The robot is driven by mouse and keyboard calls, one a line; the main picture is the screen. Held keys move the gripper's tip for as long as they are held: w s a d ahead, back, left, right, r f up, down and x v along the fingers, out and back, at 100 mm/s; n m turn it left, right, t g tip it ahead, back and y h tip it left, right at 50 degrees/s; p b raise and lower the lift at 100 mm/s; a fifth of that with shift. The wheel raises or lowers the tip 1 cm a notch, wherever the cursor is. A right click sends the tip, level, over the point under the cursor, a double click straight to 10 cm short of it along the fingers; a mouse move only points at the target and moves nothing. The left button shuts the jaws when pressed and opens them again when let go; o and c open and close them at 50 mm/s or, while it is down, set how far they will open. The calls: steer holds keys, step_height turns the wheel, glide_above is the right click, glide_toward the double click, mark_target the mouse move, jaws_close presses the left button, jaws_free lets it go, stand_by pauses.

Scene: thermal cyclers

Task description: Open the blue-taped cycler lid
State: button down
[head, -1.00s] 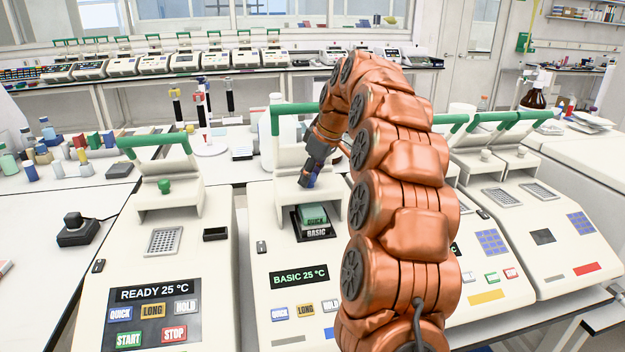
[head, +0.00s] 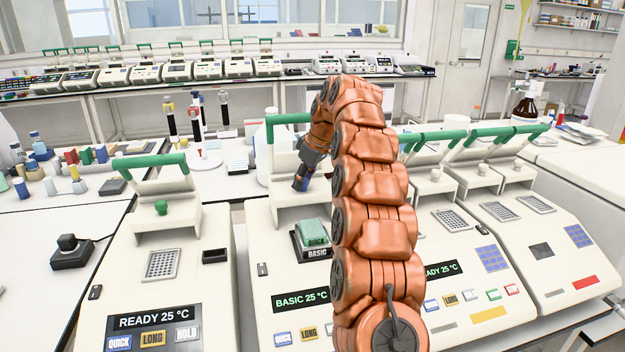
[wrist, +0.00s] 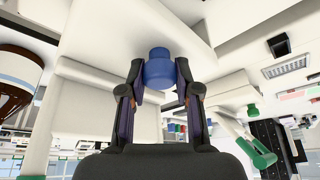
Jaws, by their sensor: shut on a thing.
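My gripper (head: 302,180) is shut on a blue cylindrical knob (wrist: 160,67). In the wrist view both fingers touch its sides, and it sits on a white lid surface (wrist: 95,45). In the head view the knob is on the raised lid of the middle cycler, which has a green bar (head: 287,118) along its top. My arm covers part of this lid and the right side of the cycler. The middle cycler's display (head: 300,299) reads BASIC 25 °C.
The left cycler (head: 162,265) has a raised lid with a green knob (head: 161,207). Other cyclers (head: 500,211) stand close on the right, lids up. A white bottle (head: 262,160) stands behind the middle cycler. A black button box (head: 70,250) is on the left bench.

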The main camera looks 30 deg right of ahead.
stand_by(0.3)
steer(key=c, duration=0.8)
jaws_free()
steer(key=shift+v, duration=2.5)
steer(key=shift+s+d, duration=1.05)
steer(key=shift+s, duration=0.65)
steer(key=shift+s+d, duration=1.05)
steer(key=shift+s, duration=0.65)
steer(key=shift+s+d, duration=1.05)
steer(key=shift+s, duration=0.65)
